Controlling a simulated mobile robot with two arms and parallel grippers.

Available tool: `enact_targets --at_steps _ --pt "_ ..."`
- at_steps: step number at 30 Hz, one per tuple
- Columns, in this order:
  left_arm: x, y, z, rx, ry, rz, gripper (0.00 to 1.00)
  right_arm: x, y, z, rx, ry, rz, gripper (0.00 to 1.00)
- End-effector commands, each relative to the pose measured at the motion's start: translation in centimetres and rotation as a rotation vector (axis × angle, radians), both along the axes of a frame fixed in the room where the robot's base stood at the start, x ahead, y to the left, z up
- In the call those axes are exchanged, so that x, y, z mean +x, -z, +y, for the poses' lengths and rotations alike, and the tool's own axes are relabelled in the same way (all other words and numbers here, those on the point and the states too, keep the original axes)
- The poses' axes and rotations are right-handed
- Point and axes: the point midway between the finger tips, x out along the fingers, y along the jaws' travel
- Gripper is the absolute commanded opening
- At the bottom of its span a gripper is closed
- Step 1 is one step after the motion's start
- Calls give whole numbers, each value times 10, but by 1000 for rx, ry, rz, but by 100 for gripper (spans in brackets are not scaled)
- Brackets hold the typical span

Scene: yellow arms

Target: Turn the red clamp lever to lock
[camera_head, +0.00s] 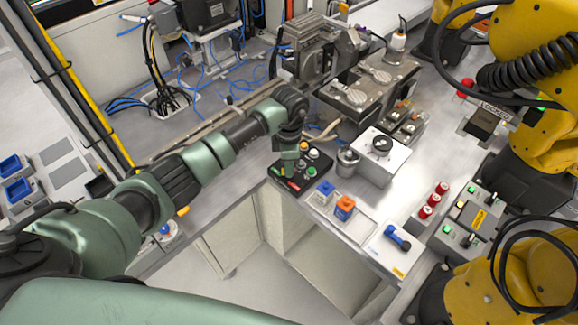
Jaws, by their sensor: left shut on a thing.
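A black control box (312,184) with several coloured buttons sits at the front edge of the grey bench, near the middle of the camera_head view. A small red piece, which looks like the red clamp lever (294,187), shows on its front left part. My left gripper (289,173) points down over the box from above. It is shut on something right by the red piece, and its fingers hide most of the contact. The lever's exact angle is too small to tell. My right gripper is not in view.
Right of the box stand a metal cup (347,159), a white box with a black knob (384,164), and a tray with blue and orange blocks (345,208). A machine vise (312,55) stands behind. Yellow robot arms (550,75) fill the right side.

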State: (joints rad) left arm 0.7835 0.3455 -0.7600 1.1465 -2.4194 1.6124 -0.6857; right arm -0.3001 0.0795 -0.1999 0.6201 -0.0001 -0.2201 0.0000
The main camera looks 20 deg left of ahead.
Motion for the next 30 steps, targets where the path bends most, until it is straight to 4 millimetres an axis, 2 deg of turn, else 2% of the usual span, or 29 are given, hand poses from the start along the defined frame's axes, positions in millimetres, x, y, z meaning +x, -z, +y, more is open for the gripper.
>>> enact_targets --at_steps 12,30 --pt "1 2 2 3 -319 -3 0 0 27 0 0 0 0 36" --pt "1 1 1 1 -889 -3 0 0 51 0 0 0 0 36"
